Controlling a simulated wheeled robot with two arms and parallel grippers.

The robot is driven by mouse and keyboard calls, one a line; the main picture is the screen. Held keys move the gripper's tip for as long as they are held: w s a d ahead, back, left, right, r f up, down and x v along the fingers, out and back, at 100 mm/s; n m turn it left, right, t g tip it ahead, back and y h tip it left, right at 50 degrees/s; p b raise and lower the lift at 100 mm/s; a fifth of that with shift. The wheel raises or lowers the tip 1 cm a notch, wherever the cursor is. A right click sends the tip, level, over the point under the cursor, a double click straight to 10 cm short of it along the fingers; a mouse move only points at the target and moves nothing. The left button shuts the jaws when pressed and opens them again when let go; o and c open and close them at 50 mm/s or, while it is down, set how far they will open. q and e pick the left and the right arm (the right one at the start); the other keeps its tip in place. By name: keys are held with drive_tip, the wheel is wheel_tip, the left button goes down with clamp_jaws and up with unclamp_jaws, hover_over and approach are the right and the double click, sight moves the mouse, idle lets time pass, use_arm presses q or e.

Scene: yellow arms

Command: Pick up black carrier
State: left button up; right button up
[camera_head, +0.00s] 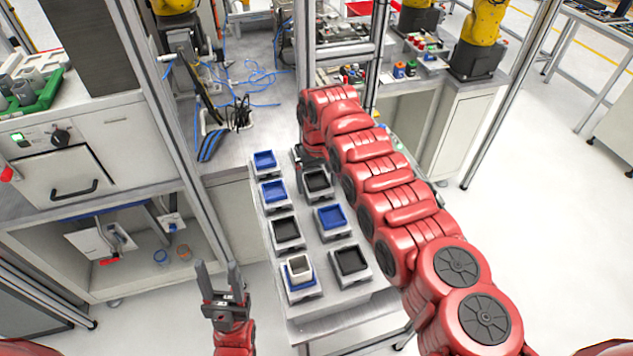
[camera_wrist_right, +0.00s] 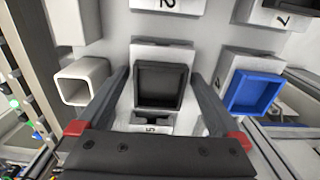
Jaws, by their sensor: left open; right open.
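In the right wrist view a black carrier (camera_wrist_right: 158,86), a shallow square tray on a grey holder, lies between the two spread fingers of my right gripper (camera_wrist_right: 160,76). I cannot tell whether the fingers touch it. In the head view black carriers show at the far right of the table (camera_head: 317,181), at middle left (camera_head: 286,229) and at near right (camera_head: 351,260). My right arm reaches to the far end of the table and largely hides its gripper there. My left gripper (camera_head: 218,270) is open and empty, left of the table's near end.
The narrow table (camera_head: 330,306) also bears blue carriers (camera_head: 264,160) (camera_head: 273,191) (camera_head: 331,216) and a white square cup (camera_head: 299,267) on a blue carrier. A blue carrier (camera_wrist_right: 253,92) sits right of my right gripper. Metal frame posts stand close by. Cables lie on the back bench.

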drive_tip(key=c, duration=1.4)
drive_tip(key=shift+c, duration=0.2)
drive_tip(key=shift+r, duration=0.15)
